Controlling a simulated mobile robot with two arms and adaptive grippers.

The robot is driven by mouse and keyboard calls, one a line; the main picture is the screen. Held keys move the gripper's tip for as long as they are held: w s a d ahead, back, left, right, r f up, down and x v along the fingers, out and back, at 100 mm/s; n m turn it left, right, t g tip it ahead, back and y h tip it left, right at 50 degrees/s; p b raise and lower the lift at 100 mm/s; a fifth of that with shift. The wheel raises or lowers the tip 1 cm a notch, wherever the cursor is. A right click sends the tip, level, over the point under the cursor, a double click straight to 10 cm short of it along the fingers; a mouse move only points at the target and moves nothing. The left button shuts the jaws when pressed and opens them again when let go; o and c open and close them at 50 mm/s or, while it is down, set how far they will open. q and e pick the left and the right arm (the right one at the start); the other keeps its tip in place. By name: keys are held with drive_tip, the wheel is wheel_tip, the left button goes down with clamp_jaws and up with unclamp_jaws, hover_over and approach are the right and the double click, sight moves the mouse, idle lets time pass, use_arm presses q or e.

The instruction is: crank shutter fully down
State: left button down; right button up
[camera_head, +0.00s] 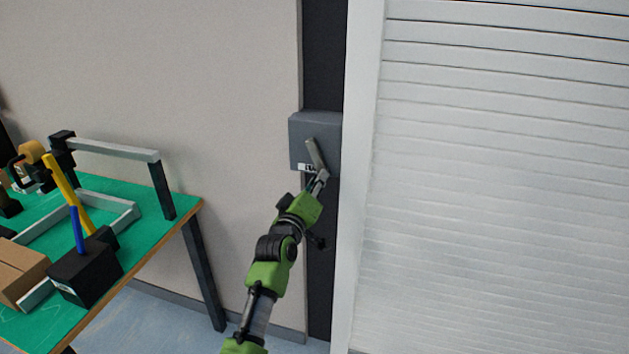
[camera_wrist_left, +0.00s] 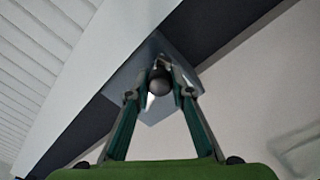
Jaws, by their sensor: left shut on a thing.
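The pale slatted shutter (camera_head: 500,170) fills the right side of the head view; its lower edge is out of frame. Dark gaps show between its upper slats, while the lower ones look closer together. A grey crank box (camera_head: 298,132) is mounted on the dark strip left of the shutter frame. Its crank arm (camera_head: 313,152) slants down and right from the box face. My left gripper (camera_head: 319,181) is at the crank's lower end. In the left wrist view, my left gripper (camera_wrist_left: 160,90) is shut on the round crank handle (camera_wrist_left: 159,82). My right gripper is out of view.
A green-topped workbench (camera_head: 170,212) stands at left with a black block (camera_head: 88,280) of tools, cardboard boxes (camera_head: 20,272) and a metal frame (camera_head: 110,149). Bare wall and floor lie between the bench and my left arm.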

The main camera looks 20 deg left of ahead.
use_arm(q)
drive_tip(key=shift+r, duration=0.1)
drive_tip(key=c, duration=1.8)
unclamp_jaws()
drive_tip(key=s, duration=1.2)
drive_tip(key=shift+a+f, duration=0.2)
drive_tip(key=shift+a, duration=0.15)
